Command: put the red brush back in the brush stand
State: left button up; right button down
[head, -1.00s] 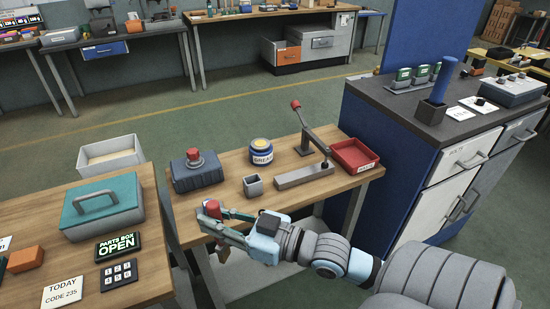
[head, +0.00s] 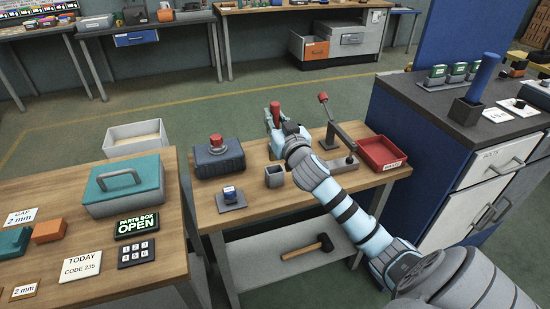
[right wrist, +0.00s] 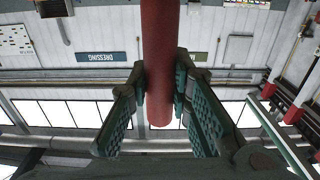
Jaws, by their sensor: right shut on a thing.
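The red brush (right wrist: 163,60) is held between the fingers of my right gripper (right wrist: 172,100), its red handle running upward in the right wrist view. In the head view my right gripper (head: 273,122) is over the far edge of the middle table, with the brush's red end (head: 275,107) showing at its tip. A small grey open square cup (head: 275,176), which looks like the brush stand, stands on the table nearer than the gripper, apart from it. The brush's lower part is hidden. My left gripper is not in view.
A dark box with a red knob (head: 218,157) stands left of the cup, and a small blue-topped item (head: 231,198) in front. A lever press (head: 338,128) and a red waste tray (head: 381,153) stand right. A hammer (head: 309,247) lies on the lower shelf.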

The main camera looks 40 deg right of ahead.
notch_tip(320, 180, down, 10)
jog(key=b, duration=0.2)
jog(key=shift+r+b, duration=0.2)
jog(key=shift+b, duration=0.2)
jog(key=c, duration=1.5)
grip_release()
jog(key=shift+o, duration=0.2)
jog(key=shift+r, duration=0.1)
